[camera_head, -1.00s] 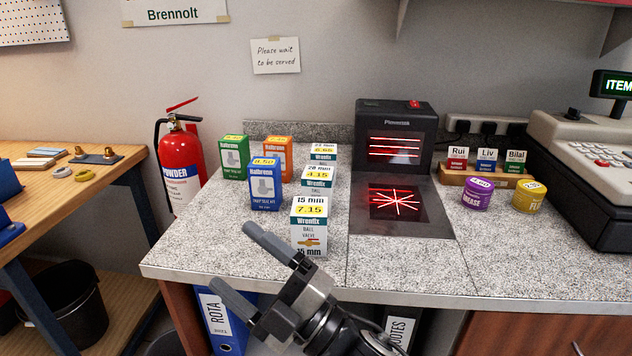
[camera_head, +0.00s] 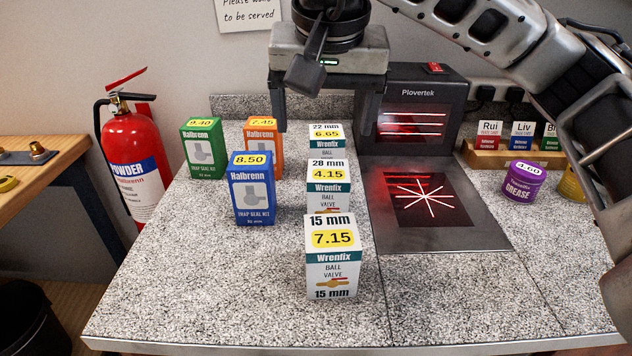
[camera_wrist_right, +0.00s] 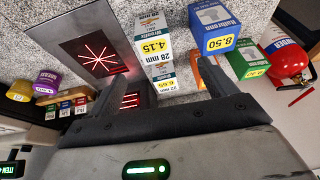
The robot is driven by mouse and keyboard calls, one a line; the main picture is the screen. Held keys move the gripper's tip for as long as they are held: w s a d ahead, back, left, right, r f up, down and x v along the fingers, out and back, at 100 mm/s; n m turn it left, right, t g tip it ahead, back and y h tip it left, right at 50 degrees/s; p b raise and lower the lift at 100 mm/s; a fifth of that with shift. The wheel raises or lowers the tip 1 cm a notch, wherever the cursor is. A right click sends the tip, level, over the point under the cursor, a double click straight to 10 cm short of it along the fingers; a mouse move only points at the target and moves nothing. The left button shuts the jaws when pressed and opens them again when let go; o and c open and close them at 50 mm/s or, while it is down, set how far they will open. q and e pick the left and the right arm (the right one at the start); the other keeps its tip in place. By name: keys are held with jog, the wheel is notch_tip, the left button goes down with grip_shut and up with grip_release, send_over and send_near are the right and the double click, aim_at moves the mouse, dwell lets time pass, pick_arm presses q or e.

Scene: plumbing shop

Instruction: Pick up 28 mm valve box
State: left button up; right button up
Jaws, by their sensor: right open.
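The 28 mm valve box (camera_head: 328,186) is white and teal with a yellow 4.15 label. It stands upright on the counter between the 15 mm box (camera_head: 333,262) in front and the 22 mm box (camera_head: 326,141) behind. My right gripper (camera_head: 322,112) is open and empty, pointing down above the back of the box row. In the right wrist view the 28 mm box (camera_wrist_right: 153,45) lies just beyond the fingers (camera_wrist_right: 180,78), not between them in the picture. My left gripper is not in view.
Blue (camera_head: 252,190), green (camera_head: 203,148) and orange (camera_head: 262,137) Halbrenn boxes stand left of the row. A black scanner (camera_head: 417,95) with a red-lit plate stands to the right. A purple grease tin (camera_head: 523,182) is farther right. The front left counter is clear.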

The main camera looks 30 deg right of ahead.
aim_at(329, 171)
jog(key=shift+h, duration=0.3)
jog(key=x, duration=0.6)
jog(key=d+x, duration=0.1)
jog(key=x, duration=0.2)
jog(key=shift+w+d+f+b, duration=0.1)
jog(key=shift+w+f+b, duration=0.1)
jog(key=shift+w+b, duration=0.2)
jog(key=shift+s+p+x, duration=0.15)
jog(key=shift+p+x, duration=0.05)
jog(key=shift+x, duration=1.2)
jog(key=shift+s+p+x, duration=0.15)
jog(key=shift+x, duration=1.2)
jog(key=shift+f, duration=0.15)
jog(key=c, duration=1.4)
